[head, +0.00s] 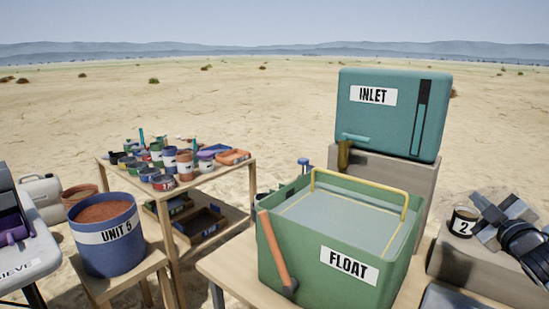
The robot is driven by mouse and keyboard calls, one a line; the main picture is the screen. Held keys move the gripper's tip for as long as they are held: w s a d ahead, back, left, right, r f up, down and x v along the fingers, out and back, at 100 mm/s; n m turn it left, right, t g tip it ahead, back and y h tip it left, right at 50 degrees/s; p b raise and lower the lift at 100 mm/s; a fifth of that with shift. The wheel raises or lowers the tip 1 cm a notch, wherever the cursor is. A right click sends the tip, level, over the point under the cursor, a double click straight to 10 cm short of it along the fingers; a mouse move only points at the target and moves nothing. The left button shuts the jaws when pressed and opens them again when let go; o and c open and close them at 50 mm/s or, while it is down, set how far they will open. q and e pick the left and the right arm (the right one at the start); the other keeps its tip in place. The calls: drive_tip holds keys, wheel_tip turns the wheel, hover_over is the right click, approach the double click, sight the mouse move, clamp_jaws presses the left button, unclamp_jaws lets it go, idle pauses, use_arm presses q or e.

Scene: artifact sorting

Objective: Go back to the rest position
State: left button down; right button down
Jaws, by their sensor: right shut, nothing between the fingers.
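My right gripper (492,214) comes in from the right edge, at the right side of the view. It is shut with nothing between its fingers. It is beside a small dark cup marked 2 (461,226) on a stone block, and I cannot tell whether they touch. My left gripper is not in view.
A green FLOAT tub (305,264) with a yellow wire frame and an orange-handled tool stands on a wooden table in front. A teal INLET tank (392,122) stands behind it. A blue UNIT 5 bucket (112,255) and a table of pots (237,172) are to the left.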

drive_tip(key=s+d+f+m+g+h, duration=0.1)
drive_tip(key=d+f+m+g+h, duration=0.2)
drive_tip(key=d+f+m, duration=0.1)
drive_tip(key=s+a+f+g+y, duration=0.1)
drive_tip(key=s+a+f, duration=0.1)
drive_tip(key=a+f, duration=0.4)
drive_tip(key=s+a+f+y, duration=0.2)
drive_tip(key=s+a+f, duration=0.1)
drive_tip(key=a+f, duration=0.3)
drive_tip(key=s+a+f+g+y, duration=0.1)
drive_tip(key=s+a+f, duration=0.1)
drive_tip(key=a+f, duration=0.4)
drive_tip(key=shift+s+a+f+g+y, duration=0.2)
drive_tip(key=shift+s+a+g+y, duration=0.1)
drive_tip(key=shift+s+a, duration=0.05)
drive_tip(key=s+a+f+m+g+y+p, duration=0.1)
drive_tip(key=s+a+f+m+g+y, duration=0.1)
drive_tip(key=s+a, duration=1.7)
drive_tip(key=a+f+m+y, duration=0.1)
drive_tip(key=a+y, duration=0.1)
drive_tip(key=a, duration=0.2)
drive_tip(key=shift+y+p, duration=0.3)
